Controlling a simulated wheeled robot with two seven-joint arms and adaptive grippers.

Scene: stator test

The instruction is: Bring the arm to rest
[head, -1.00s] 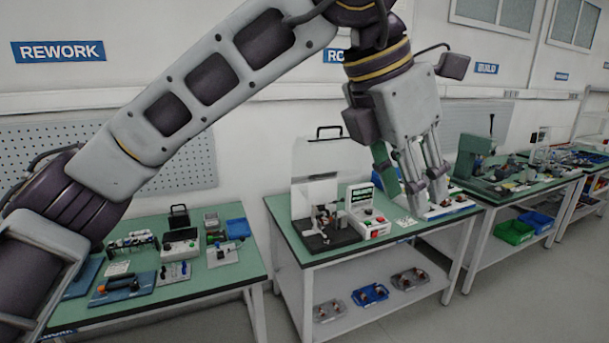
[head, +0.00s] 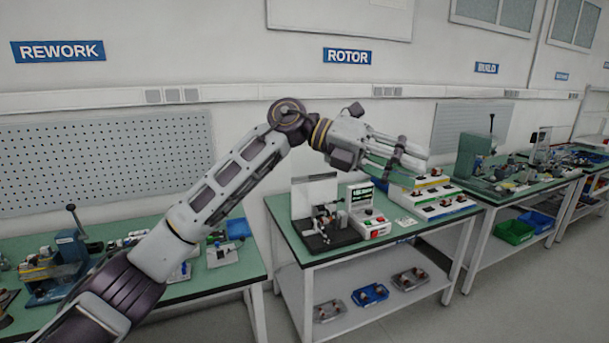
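My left arm comes in from the lower left, and its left gripper (head: 424,160) is in the air above the rotor bench, pointing right. Its two grey fingers are apart, with no part seen between them. A green strip shows just below the fingers; I cannot tell what it belongs to. My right gripper is not in view.
The rotor bench (head: 310,252) holds a black fixture (head: 325,238), a control box (head: 370,224) and a parts rack (head: 440,207) below the gripper. The rework bench (head: 225,270) lies under my forearm. A green press (head: 474,158) stands farther right.

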